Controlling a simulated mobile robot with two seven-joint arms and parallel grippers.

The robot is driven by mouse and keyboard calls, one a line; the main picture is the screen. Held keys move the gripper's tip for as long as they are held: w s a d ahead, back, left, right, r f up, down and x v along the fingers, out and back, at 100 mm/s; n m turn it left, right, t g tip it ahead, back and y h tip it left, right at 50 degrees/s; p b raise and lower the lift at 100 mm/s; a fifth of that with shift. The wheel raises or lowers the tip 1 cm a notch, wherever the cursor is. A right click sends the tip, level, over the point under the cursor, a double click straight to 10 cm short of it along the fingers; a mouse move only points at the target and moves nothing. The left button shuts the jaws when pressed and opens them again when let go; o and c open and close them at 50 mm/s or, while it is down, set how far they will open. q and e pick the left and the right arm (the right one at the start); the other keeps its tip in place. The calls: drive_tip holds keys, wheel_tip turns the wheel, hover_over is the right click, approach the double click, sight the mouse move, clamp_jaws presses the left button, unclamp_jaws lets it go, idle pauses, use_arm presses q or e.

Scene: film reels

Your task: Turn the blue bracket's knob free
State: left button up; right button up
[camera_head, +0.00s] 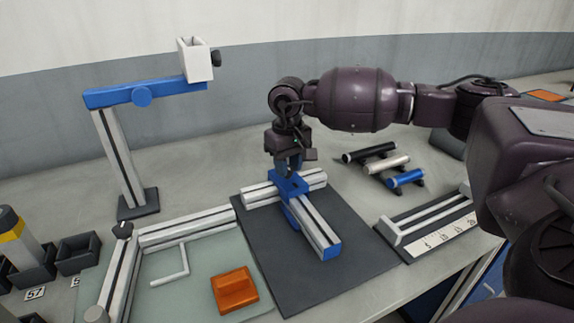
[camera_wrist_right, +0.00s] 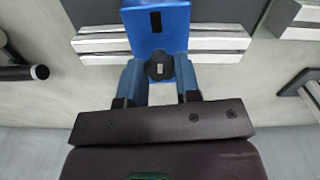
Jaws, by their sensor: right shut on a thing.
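The blue bracket (camera_head: 290,184) sits on the crossing of two aluminium profiles (camera_head: 318,228) on a dark mat. Its flat blue face also shows at the top of the right wrist view (camera_wrist_right: 172,20). The black knob (camera_wrist_right: 160,66) has a small pale mark in its middle and stands at the bracket's lower edge in that view. My right gripper (camera_head: 289,166) points down over the bracket. Its two blue fingers (camera_wrist_right: 160,75) are shut on the knob, one on each side. In the head view the knob is hidden by the gripper. My left gripper is in neither view.
A post with a blue arm (camera_head: 165,92) and white box stands at the back left. A framed light panel with an orange block (camera_head: 234,290) lies front left. Several short cylinders (camera_head: 388,165) and a scale rail (camera_head: 430,220) lie to the right. Bare mat (camera_head: 270,262) surrounds the profiles.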

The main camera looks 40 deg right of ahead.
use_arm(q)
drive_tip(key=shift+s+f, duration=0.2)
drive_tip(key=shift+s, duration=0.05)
use_arm(e)
drive_tip(key=shift+n, duration=0.3)
drive_tip(key=shift+r, duration=0.1)
drive_tip(key=o, duration=0.9)
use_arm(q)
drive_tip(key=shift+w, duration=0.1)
use_arm(e)
drive_tip(key=shift+o, duration=0.2)
drive_tip(key=shift+r, duration=0.35)
use_arm(q)
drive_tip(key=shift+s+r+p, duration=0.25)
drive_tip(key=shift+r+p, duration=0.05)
drive_tip(key=shift+p, duration=0.1)
use_arm(e)
wheel_tip(320, 180, up, 10)
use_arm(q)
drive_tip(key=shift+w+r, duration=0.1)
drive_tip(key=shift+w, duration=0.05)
